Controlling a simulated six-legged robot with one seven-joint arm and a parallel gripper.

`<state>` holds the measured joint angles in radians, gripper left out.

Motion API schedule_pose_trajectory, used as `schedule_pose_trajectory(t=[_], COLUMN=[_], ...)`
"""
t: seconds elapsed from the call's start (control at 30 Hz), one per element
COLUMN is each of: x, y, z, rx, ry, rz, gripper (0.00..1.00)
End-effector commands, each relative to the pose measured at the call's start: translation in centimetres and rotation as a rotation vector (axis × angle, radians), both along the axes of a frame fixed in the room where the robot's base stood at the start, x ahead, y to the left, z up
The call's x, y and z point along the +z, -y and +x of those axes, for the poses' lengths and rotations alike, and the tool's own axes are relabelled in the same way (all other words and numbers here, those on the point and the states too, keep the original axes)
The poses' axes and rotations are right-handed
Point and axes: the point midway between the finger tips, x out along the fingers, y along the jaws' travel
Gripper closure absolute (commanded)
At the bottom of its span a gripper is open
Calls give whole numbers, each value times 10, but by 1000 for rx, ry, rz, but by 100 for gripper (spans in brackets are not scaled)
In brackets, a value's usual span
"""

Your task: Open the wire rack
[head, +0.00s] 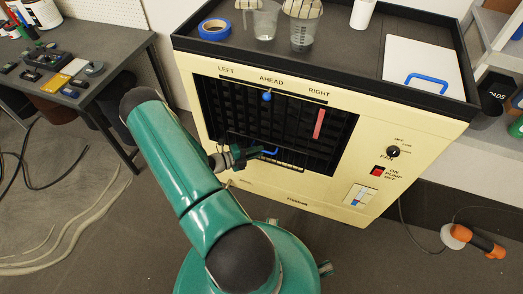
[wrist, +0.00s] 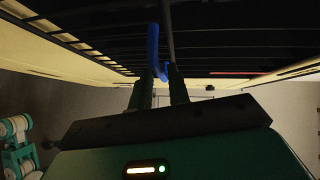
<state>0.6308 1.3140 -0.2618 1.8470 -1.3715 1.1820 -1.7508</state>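The machine's cream front holds a black slatted grille (head: 222,105), which I take to be the wire rack; it looks closed. A blue handle (head: 271,152) sits low on it. My gripper (head: 256,153) is at this handle, reaching in from the left. In the wrist view the blue handle (wrist: 154,45) runs down toward the fingertips of my gripper (wrist: 161,80). The two fingers stand apart with a visible gap, and the handle's lower end lies at or between the tips. Whether they touch it is unclear.
The grille carries a blue knob (head: 267,97) and a red strip (head: 318,123). The machine's top tray (head: 345,75) holds blue tape (head: 214,28), beakers and a white panel (head: 424,68). A workbench (head: 110,62) stands left. An orange tool (head: 478,241) lies on the floor at right.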

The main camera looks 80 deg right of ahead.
Motion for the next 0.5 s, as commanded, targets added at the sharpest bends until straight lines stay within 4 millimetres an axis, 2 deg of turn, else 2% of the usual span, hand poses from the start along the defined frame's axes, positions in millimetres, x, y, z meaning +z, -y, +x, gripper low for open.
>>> schedule_pose_trajectory(t=[0.2, 0.47, 0.5], x=[-3, -3, -3], y=[13, 14, 14], z=[-16, -17, -16], rx=[0, 1, 1], ry=[-1, 0, 0], rz=[-1, 0, 0], gripper=[82, 82, 86])
